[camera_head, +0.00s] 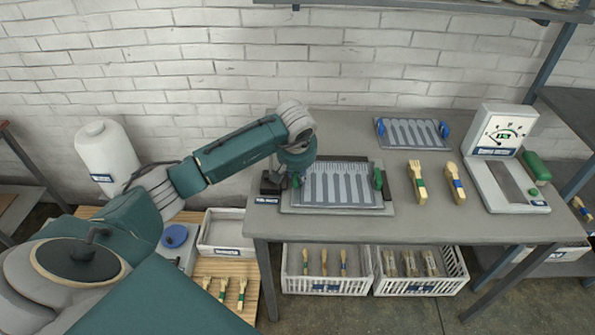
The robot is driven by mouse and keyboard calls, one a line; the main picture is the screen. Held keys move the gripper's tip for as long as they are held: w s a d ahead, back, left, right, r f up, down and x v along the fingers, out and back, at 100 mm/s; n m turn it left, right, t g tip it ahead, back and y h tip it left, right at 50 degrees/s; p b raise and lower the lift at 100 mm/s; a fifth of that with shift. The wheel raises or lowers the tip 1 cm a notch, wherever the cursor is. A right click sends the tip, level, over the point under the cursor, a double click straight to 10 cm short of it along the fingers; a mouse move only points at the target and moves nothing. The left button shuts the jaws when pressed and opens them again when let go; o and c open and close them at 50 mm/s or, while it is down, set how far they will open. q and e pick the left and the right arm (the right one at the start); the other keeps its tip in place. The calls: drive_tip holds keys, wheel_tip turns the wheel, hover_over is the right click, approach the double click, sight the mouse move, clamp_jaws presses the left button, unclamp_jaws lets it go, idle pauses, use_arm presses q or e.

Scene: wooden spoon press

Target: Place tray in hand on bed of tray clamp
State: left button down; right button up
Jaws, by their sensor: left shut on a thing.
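A grey slotted tray (345,188) with a green handle on its right end is at the left part of the table. It lies over the tray clamp (288,209), a grey base plate with a dark block at its left. I cannot tell whether the tray rests on the clamp's bed or is slightly above it. My left gripper (295,180) is at the tray's left end, shut on it; the fingers and left handle are mostly hidden by the wrist. My right gripper is not in view.
A second slotted tray (410,133) with blue handles lies at the back. Wooden utensils (455,184) lie right of the clamp. A press or scale with a dial (501,133) and a green block (536,166) stand at the right. White crates (325,283) sit below the table (420,230).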

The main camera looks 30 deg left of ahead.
use_arm(q)
drive_tip(key=c, duration=1.5)
unclamp_jaws()
drive_tip(key=shift+r, duration=0.2)
drive_tip(key=b+v, duration=0.1)
drive_tip(key=v, duration=1.1)
drive_tip(key=shift+b, duration=0.35)
drive_tip(key=shift+f, duration=0.1)
